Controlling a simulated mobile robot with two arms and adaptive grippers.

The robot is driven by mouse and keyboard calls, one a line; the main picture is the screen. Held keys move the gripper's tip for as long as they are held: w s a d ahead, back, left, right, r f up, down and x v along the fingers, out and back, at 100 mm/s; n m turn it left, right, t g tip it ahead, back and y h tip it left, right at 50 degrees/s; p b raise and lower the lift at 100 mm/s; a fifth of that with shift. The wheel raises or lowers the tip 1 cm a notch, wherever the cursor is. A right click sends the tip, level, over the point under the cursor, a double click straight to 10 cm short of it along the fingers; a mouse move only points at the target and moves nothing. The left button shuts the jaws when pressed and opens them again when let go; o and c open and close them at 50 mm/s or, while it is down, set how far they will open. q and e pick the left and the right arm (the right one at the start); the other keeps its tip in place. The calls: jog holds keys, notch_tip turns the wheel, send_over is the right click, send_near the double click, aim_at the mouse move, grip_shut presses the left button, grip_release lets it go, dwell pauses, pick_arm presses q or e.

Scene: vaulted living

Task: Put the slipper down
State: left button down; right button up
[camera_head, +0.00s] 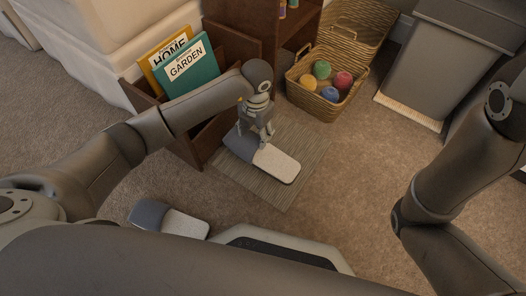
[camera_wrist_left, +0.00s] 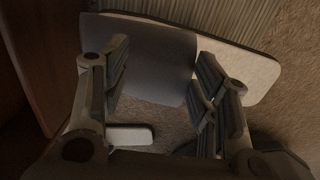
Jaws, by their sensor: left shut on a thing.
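A slipper with a grey upper and pale insole (camera_head: 277,164) is in my left gripper (camera_head: 262,141), over the striped mat (camera_head: 250,186). My left gripper points down and is shut on the grey part. I cannot tell whether the sole touches the mat. In the left wrist view the slipper (camera_wrist_left: 162,62) runs across between the fingers (camera_wrist_left: 162,92), its pale end to the right. A second, matching slipper (camera_head: 184,224) lies on the carpet nearer my base; its pale end (camera_wrist_left: 130,135) also shows in the left wrist view. My right gripper is out of view.
A wooden rack with GARDEN (camera_head: 188,71) and HOME (camera_head: 166,52) books stands left of the mat. A wicker basket (camera_head: 322,103) with several coloured balls is behind it, and a grey bin (camera_head: 425,70) at the back right. Carpet (camera_head: 345,190) right of the mat is clear.

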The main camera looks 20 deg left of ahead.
aim_at(256, 148)
pick_arm(q)
notch_tip(256, 148, down, 9)
jog(key=b, duration=0.5)
jog(key=shift+r+b, duration=0.2)
jog(key=shift+b, duration=0.2)
jog(key=shift+r, duration=0.1)
jog(key=c, duration=0.5)
grip_release()
jog(key=shift+c, duration=0.2)
jog(key=r+p, duration=0.3)
jog(key=r, duration=0.1)
jog(key=r+p, duration=0.3)
jog(key=r, duration=0.1)
jog(key=r+p, duration=0.3)
jog(key=r, duration=0.1)
jog(key=shift+s+d, duration=0.1)
jog(key=shift+d, duration=0.15)
